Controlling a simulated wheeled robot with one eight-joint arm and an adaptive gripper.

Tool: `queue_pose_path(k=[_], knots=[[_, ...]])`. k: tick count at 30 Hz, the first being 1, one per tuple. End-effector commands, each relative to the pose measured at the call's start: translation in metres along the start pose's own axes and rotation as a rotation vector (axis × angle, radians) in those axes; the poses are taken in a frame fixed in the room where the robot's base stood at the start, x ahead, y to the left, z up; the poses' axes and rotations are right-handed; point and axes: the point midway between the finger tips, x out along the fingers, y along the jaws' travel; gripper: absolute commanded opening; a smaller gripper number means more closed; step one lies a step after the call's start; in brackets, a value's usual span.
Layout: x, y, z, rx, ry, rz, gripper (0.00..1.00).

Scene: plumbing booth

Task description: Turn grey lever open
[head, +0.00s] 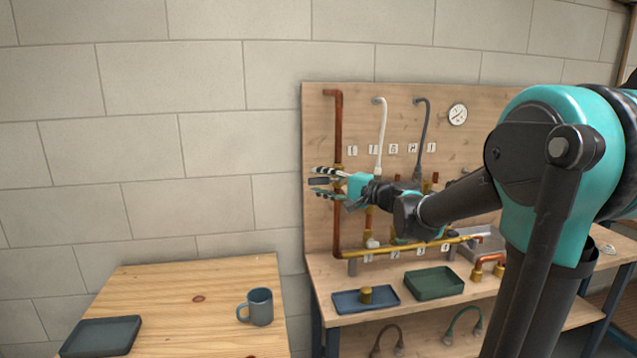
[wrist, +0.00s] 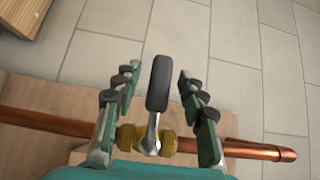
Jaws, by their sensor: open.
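The grey lever (wrist: 158,85) has a thick dark grip on a bright metal stem. In the wrist view its stem meets a brass valve body (wrist: 169,143) on a copper pipe (wrist: 50,122). My gripper (head: 316,182) is open at the left edge of the wooden board. In the wrist view its two green, dark-padded fingers stand on either side of the lever, with a visible gap on each side. In the head view a dark grip (head: 319,181) shows between the fingers, and my gripper hides most of the valve.
The wooden board (head: 480,105) carries a white hose (head: 382,130), a dark hose (head: 421,135), a gauge (head: 457,115) and more pipes. Below are a blue tray (head: 345,303) and a green tray (head: 434,284). A mug (head: 260,307) stands on the left table (head: 190,285).

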Motion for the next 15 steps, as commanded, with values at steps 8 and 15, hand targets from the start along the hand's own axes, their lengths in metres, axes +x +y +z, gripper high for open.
queue_pose_path(k=[8, 15], knots=[[0.0079, 0.0001, -0.0001, 0.0, 0.001, 0.0, 0.41], [0.0076, 0.0001, -0.0001, 0.0, 0.001, 0.0, 0.28]])
